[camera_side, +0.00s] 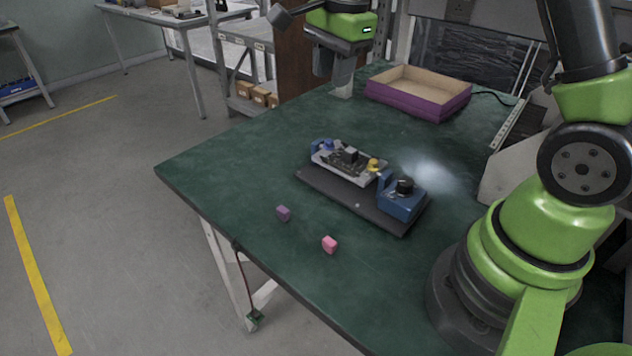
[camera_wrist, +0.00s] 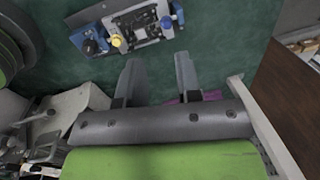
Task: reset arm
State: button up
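My gripper (camera_side: 343,85) is high over the far edge of the green table in the side view, with its fingers pointing down. In the wrist view my gripper (camera_wrist: 157,65) has its two grey fingers spread apart, with only green table between them. It is open and empty. In the side view it is to the left of the purple tray (camera_side: 412,104), apart from the small cubes. A little purple, likely the tray, shows behind the fingers in the wrist view.
A dark base plate (camera_side: 325,190) carries a circuit board (camera_side: 348,162) and a blue block with a black knob (camera_side: 402,200). The table's left part is clear.

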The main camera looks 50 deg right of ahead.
jog(key=s+a+r+n+t, duration=0.3)
jog(key=s+a+r+n, duration=0.2)
jog(key=s+r+n, duration=0.4)
jog(key=s+a+n+t+y, duration=0.1)
jog(key=s+n, duration=0.2)
jog(key=s, duration=0.2)
jog(key=s+a+n+t, duration=0.1)
jog(key=s+a+n, duration=0.1)
jog(key=s, duration=0.4)
jog(key=shift+a+f+n+t+y, duration=0.15)
jog(key=shift+a+n+t+y, duration=0.15)
jog(key=shift+n+y, duration=0.15)
jog(key=shift+d, duration=0.1)
jog(key=shift+c, duration=0.3)
